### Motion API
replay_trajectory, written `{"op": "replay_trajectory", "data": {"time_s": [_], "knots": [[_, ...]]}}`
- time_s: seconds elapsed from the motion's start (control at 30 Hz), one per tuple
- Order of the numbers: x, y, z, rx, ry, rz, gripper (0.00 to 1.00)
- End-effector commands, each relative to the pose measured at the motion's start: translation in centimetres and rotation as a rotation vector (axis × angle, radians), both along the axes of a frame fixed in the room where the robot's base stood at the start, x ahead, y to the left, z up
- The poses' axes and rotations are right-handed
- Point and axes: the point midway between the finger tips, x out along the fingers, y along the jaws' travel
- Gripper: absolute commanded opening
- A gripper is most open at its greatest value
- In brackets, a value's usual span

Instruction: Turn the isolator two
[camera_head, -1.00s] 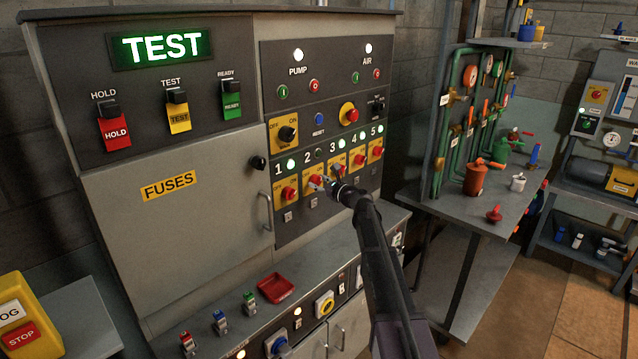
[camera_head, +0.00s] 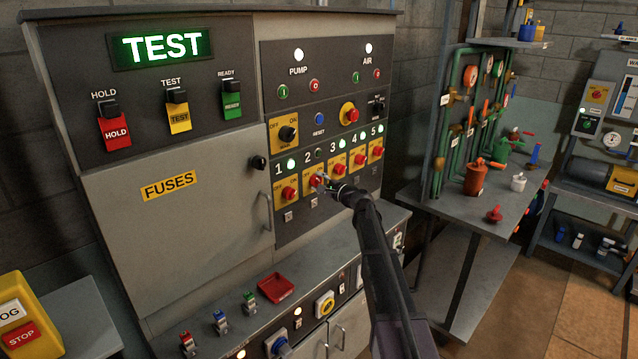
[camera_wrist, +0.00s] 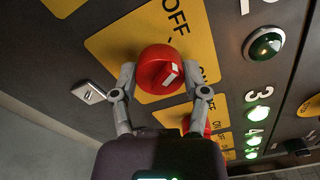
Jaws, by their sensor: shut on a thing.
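The isolator two switch is a red round knob (camera_head: 316,180) on a yellow plate, in the row of numbered isolators. In the wrist view the knob (camera_wrist: 158,66) fills the space between my fingers, with a pale mark on its face. The letters OFF show above it and ON to its right. My gripper (camera_wrist: 161,78) is shut on the knob, one finger on each side; it also shows in the head view (camera_head: 325,181), partly covering the plate. The lamp beside number 2 (camera_wrist: 264,45) looks dark green and unlit.
Isolator one (camera_head: 289,193) and isolator three (camera_head: 339,170) sit close on either side; their lamps glow green. A door handle (camera_head: 267,211) stands out to the left. A ledge with a red tray (camera_head: 276,288) lies below. The TEST sign (camera_head: 161,46) is lit.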

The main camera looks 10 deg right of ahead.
Motion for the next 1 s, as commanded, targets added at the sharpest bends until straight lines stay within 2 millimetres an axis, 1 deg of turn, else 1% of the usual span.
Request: {"op": "replay_trajectory", "data": {"time_s": [0.03,0.2,0.4,0.87,0.9,0.97,1.0], "knots": [[0.26,0.07,0.11,-0.024,-0.021,0.0,0.11],[0.27,0.05,0.1,-0.109,-0.083,-0.001,0.11],[0.29,0.03,0.11,-0.164,-0.124,-0.002,0.11],[0.28,-0.03,0.1,-0.18,-0.135,-0.003,0.11],[0.29,-0.03,0.1,-0.18,-0.135,-0.003,0.62],[0.27,-0.05,0.1,-0.18,-0.135,-0.003,0.8],[0.24,-0.05,0.1,-0.181,-0.134,-0.002,0.92]]}}
